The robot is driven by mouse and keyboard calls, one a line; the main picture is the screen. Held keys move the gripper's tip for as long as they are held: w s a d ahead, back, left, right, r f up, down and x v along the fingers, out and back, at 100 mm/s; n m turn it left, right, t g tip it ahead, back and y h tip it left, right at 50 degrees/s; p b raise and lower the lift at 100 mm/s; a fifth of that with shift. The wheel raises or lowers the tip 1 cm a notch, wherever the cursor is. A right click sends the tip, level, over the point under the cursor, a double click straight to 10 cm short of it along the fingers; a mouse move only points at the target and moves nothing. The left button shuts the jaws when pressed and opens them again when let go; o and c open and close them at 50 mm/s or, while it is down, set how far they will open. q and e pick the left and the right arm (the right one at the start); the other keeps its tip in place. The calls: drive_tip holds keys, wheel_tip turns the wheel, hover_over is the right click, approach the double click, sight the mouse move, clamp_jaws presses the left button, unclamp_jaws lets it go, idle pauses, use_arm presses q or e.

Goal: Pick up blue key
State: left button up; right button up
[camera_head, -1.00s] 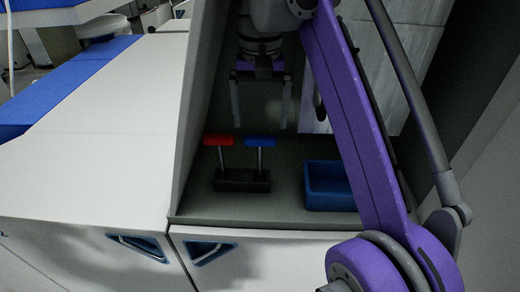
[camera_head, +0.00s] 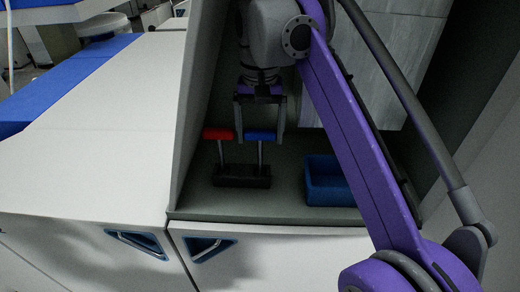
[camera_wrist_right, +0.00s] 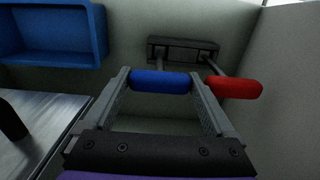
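The blue key (camera_head: 261,135) has a blue bar handle on a thin metal shank and stands upright in a dark holder (camera_head: 241,177). Its handle also shows in the right wrist view (camera_wrist_right: 161,82). My right gripper (camera_head: 260,138) reaches down from above, with one finger at each end of the blue handle. The fingers appear to meet the handle's ends in the right wrist view (camera_wrist_right: 161,84). The shank is still in the holder. My left gripper is not in view.
A red-handled key (camera_head: 218,134) stands in the same holder, close to my right gripper's left finger. A blue open tray (camera_head: 328,197) sits to the right on the grey shelf (camera_head: 290,213). A grey wall rises on the left.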

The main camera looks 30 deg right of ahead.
clamp_jaws()
drive_tip(key=shift+r, duration=0.15)
